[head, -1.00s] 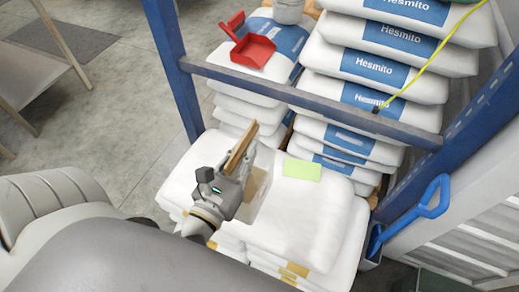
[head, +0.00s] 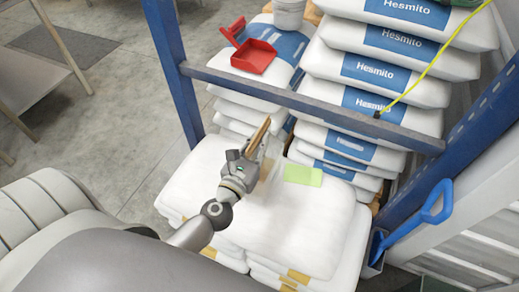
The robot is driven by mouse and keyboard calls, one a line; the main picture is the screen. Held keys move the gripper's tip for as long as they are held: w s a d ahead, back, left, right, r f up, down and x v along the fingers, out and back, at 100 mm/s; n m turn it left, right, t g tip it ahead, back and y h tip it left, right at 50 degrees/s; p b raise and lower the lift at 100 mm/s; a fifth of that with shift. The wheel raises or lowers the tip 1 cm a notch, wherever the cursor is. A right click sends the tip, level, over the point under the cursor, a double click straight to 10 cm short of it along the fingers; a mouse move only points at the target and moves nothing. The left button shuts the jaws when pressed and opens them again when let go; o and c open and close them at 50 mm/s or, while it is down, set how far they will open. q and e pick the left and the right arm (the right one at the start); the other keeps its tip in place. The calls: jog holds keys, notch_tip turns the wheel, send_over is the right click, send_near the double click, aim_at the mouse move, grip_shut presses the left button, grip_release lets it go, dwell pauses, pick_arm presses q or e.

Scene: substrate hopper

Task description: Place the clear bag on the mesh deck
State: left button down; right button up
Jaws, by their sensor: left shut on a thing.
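My left gripper (head: 252,152) is shut on the clear bag (head: 270,166), which shows as a see-through sheet beside a brown strip at the fingers. The gripper hides part of the bag. It is above the white sacks (head: 300,225), just in front of the blue crossbeam; I cannot tell whether the bag touches the sacks. I cannot make out a mesh deck in this view. My right gripper is not in view.
A green card (head: 303,175) lies on the front sacks. A blue scoop (head: 420,215) is at right.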

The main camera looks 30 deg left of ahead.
pick_arm(q)
jog(key=shift+f+b, duration=0.5)
jog(key=shift+f, duration=0.75)
jog(key=shift+f, duration=0.15)
jog(key=c, duration=1.5)
grip_release()
